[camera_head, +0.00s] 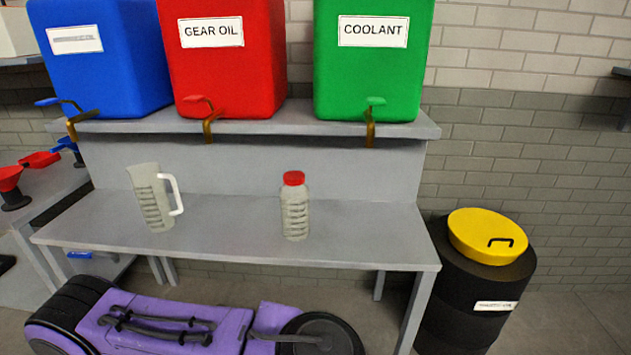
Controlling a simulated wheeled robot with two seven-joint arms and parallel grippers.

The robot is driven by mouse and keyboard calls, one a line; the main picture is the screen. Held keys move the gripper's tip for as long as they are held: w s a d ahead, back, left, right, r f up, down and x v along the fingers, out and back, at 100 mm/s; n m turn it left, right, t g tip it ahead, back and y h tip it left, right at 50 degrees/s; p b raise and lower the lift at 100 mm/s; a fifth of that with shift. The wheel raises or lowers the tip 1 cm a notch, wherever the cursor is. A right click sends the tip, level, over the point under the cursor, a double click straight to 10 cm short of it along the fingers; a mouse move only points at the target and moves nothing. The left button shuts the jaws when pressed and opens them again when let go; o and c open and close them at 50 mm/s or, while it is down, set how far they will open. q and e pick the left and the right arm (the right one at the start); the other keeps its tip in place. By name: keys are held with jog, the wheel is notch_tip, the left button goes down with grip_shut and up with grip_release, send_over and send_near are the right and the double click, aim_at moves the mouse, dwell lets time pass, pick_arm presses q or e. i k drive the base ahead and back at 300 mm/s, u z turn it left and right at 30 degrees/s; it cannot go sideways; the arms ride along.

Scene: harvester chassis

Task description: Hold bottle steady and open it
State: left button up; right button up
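A clear ribbed bottle (295,214) with a red cap (294,178) stands upright on the grey bench (365,236), right of its middle. The cap sits on the bottle's neck. Nothing touches the bottle. Neither of my grippers shows in the head view.
A measuring jug (152,200) with a white handle stands on the bench to the left. Blue (105,60), red (225,70) and green (370,75) tanks with taps sit on the shelf above. A purple wheeled machine (170,325) is below; a yellow-lidded black drum (475,290) stands right.

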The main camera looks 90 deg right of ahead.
aim_at(294, 200)
jog(key=k, duration=0.25)
jog(key=z, duration=1.05)
